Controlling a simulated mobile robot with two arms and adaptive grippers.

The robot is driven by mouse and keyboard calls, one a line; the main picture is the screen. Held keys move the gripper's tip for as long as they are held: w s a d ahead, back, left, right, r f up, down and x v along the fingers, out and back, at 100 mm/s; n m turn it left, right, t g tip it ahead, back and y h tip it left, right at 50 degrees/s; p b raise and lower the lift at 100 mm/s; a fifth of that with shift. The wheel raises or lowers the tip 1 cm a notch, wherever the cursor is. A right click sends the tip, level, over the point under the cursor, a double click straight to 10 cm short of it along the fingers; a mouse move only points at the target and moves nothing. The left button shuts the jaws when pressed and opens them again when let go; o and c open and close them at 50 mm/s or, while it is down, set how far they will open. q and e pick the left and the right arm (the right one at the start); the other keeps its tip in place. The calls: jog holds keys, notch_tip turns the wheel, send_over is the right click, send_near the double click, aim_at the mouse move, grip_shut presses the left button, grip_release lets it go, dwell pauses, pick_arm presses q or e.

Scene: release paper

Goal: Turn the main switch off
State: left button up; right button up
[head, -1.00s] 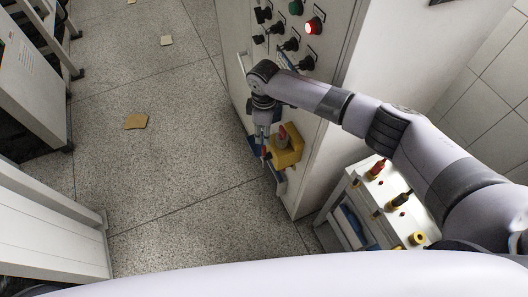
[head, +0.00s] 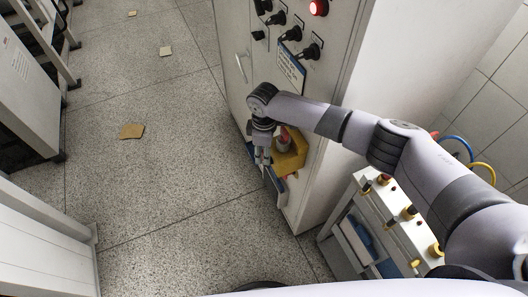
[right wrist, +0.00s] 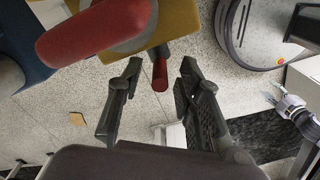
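The main switch is a yellow block (head: 292,158) with a red handle (head: 284,138), on the front of the grey cabinet. In the right wrist view its yellow body (right wrist: 175,25) and thick red handle (right wrist: 95,32) fill the upper left, close to the camera. A thin red rod (right wrist: 160,75) hangs from it, lined up with the gap between my right fingers. My right gripper (head: 262,158) is just left of the switch in the head view; its fingers (right wrist: 160,82) are apart, with nothing gripped. My left gripper (right wrist: 271,94) shows small at the right, its fingers apparently spread.
The cabinet (head: 345,75) carries black knobs, a lit red lamp (head: 318,7) and a blue label (head: 290,67) above my arm. The speckled floor (head: 160,210) on the left is open, with cardboard scraps (head: 131,131).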

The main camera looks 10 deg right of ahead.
jog(key=shift+c, duration=0.4)
grip_shut()
dwell(0.4)
